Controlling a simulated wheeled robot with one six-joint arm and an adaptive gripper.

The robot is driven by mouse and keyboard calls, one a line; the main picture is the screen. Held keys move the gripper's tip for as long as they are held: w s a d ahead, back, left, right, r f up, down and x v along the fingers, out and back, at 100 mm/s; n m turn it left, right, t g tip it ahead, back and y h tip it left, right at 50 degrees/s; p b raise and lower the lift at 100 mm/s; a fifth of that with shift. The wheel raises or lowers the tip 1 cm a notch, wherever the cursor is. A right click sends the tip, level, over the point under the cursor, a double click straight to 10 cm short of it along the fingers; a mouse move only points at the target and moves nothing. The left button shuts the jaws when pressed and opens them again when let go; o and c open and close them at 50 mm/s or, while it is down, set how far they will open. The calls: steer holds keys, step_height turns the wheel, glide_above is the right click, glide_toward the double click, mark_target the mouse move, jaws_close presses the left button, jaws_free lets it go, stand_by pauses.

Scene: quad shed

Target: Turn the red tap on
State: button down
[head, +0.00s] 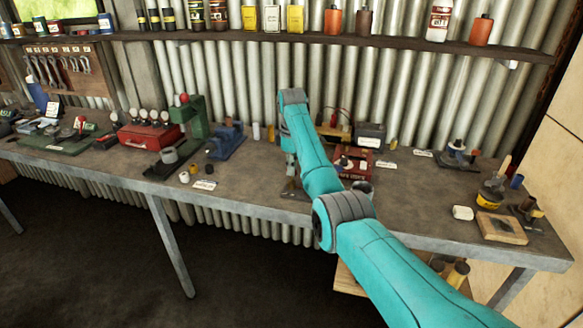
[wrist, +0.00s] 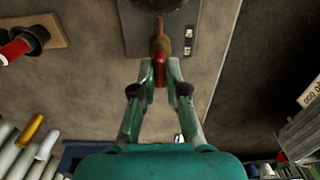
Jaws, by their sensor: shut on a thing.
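The red tap handle (wrist: 160,70) shows in the wrist view, with a brass-coloured tap body (wrist: 160,44) just above it in the picture. The tap is on a grey plate (wrist: 137,30) on the bench. My gripper (wrist: 160,68) has its two green fingers on either side of the red handle and is shut on it. The handle points along the picture, in line with the tap body. In the head view my turquoise arm reaches over the bench, and it hides the tap and most of the gripper.
The grey workbench (head: 255,190) runs along a corrugated wall. A blue vise (head: 226,140) and a green press (head: 192,120) stand left of my arm; a red box (head: 352,163) stands close on its right. A shelf of bottles (head: 400,43) hangs above.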

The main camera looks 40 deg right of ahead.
steer(key=c, duration=1.2)
jaws_free()
step_height(320, 180, up, 8)
steer(key=shift+f, duration=0.25)
